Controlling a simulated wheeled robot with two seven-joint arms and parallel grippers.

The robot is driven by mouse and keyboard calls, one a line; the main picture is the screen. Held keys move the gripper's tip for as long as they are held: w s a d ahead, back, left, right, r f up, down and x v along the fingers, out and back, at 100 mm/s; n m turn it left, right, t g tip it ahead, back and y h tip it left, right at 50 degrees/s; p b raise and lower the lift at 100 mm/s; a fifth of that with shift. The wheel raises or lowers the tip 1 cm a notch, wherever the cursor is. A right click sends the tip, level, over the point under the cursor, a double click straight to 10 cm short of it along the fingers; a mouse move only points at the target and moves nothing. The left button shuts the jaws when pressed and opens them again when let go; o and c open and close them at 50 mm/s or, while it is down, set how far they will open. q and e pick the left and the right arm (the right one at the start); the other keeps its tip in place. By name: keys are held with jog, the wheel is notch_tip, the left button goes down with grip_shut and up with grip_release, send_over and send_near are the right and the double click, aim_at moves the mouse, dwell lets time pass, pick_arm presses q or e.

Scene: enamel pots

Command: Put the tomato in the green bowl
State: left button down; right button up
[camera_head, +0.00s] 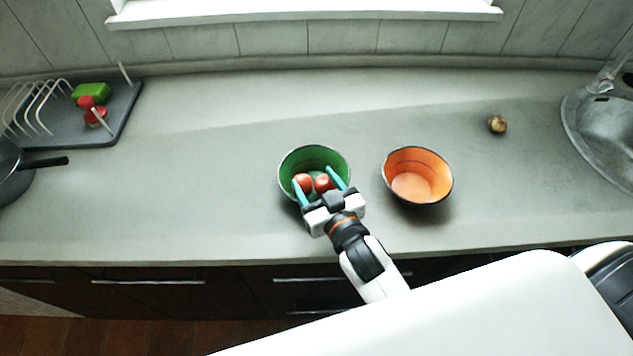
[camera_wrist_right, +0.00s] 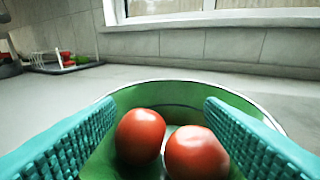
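The green bowl (camera_head: 314,155) stands near the middle of the counter in the head view. Two red tomatoes lie inside it, one on the left (camera_head: 304,182) and one on the right (camera_head: 323,183). My right gripper (camera_head: 320,180) reaches over the bowl's near rim with its teal fingers spread. In the right wrist view the fingers stand apart on either side of the left tomato (camera_wrist_right: 140,136) and the right tomato (camera_wrist_right: 195,153); neither is gripped. The green bowl's far wall (camera_wrist_right: 172,94) shows behind them. My left gripper is not in view.
An orange bowl (camera_head: 417,176) stands empty to the right of the green one. An onion-like item (camera_head: 497,124) lies near the sink (camera_head: 606,130). A dish rack (camera_head: 62,125) and dark pan (camera_head: 14,172) are at the left. The counter behind the bowls is clear.

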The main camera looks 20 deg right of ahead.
jog(key=shift+r+p, duration=0.3)
jog(key=shift+r, duration=0.1)
jog(key=shift+s+r, duration=0.2)
jog(key=shift+s, duration=0.05)
jog(key=b+v, duration=0.2)
jog(key=v, duration=0.8)
jog(key=shift+s+f, duration=0.1)
jog(key=shift+s, duration=0.1)
jog(key=shift+s+d, duration=0.1)
jog(key=shift+s, duration=0.45)
